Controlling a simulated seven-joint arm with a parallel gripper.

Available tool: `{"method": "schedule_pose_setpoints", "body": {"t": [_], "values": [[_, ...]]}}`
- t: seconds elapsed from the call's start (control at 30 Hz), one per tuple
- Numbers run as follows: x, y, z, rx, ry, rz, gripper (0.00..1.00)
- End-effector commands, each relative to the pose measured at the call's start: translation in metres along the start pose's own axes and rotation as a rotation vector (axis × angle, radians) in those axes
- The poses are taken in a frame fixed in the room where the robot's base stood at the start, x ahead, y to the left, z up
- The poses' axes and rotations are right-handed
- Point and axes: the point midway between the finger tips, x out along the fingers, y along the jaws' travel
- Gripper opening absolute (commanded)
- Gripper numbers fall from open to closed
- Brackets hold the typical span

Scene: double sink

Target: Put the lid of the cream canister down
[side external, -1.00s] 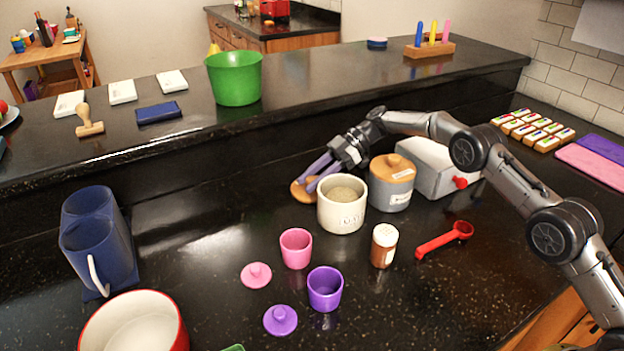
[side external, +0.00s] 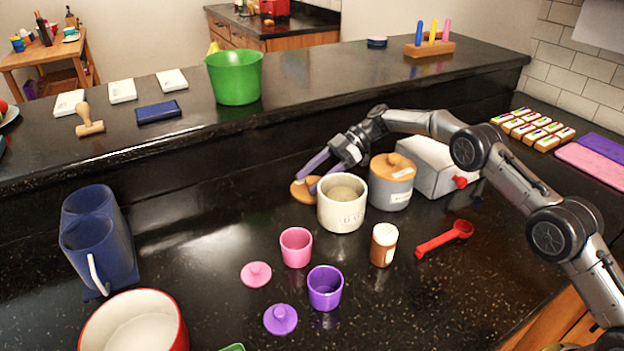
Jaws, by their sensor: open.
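The cream canister (side external: 341,213) stands uncovered on the dark counter, with grainy contents showing inside. Its round wooden lid (side external: 301,191) lies on the counter just behind and to the left of the canister, partly hidden by it and by my fingers. My gripper (side external: 308,174) is open at the lid, with its purple-grey fingers angled down to the left over it. I cannot tell whether a finger still touches the lid.
A grey canister with a wooden lid (side external: 391,187) and a white box (side external: 431,167) stand right of the cream canister. A pink cup (side external: 296,247), purple cup (side external: 325,288), spice jar (side external: 384,245) and red spoon (side external: 444,239) are in front. The counter left of the lid is clear.

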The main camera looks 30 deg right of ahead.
Motion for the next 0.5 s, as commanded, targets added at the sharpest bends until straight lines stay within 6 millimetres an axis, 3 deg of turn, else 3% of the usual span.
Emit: {"method": "schedule_pose_setpoints", "body": {"t": [0.5], "values": [[-0.097,0.0,0.002,0.001,-0.002,0.004,0.66]]}}
